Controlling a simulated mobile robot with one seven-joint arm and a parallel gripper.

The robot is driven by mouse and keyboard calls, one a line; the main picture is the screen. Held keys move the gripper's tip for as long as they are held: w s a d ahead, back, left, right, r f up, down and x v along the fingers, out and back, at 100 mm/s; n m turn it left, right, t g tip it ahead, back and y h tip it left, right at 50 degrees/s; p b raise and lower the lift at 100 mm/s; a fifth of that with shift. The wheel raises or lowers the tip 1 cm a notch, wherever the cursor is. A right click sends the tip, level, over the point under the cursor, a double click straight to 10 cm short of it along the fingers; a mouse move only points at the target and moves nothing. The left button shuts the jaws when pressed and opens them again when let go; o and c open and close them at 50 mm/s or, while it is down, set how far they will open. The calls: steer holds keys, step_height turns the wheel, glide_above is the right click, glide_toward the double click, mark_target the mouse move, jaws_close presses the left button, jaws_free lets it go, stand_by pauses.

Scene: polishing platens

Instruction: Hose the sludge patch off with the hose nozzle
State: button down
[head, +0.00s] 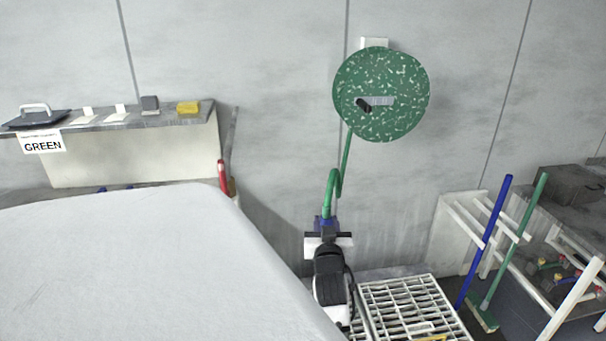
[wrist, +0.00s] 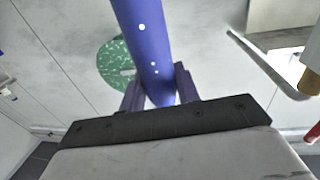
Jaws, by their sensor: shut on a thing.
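The blue hose nozzle (head: 325,223) is in my gripper (head: 326,236), in front of the wall below the reel. In the wrist view the nozzle (wrist: 145,45) stands between the two fingers of my gripper (wrist: 158,88), which are shut on it. The green hose (head: 332,188) runs from the nozzle up to the round speckled green reel (head: 405,75) on the wall. The reel also shows in the wrist view (wrist: 113,62). I cannot make out a sludge patch in either view.
A large pale rounded surface (head: 130,255) fills the lower left. A shelf (head: 190,118) with a yellow sponge (head: 187,107) is behind it. A white grating (head: 405,300) lies below my arm. A rack holds a blue pole (head: 483,240) and a green broom (head: 515,240) at the right.

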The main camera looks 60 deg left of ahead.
steer(key=w+d+f+b, duration=0.3)
steer(key=w+d+b, duration=0.2)
steer(key=w+d, duration=0.2)
steer(key=w+d+f+b, duration=0.3)
steer(key=w+d+b, duration=0.2)
steer(key=w+d, duration=0.2)
steer(key=s+d+f+b, duration=0.3)
steer(key=s+d+b, duration=0.1)
steer(key=d, duration=1.3)
steer(key=s+d+f+b, duration=0.4)
steer(key=d+b, duration=0.3)
steer(key=d, duration=1)
steer(key=s+d+f+b, duration=0.4)
steer(key=s+d+b, duration=0.1)
steer(key=d, duration=1.1)
steer(key=shift+d, duration=0.4)
steer(key=shift+w, duration=0.15)
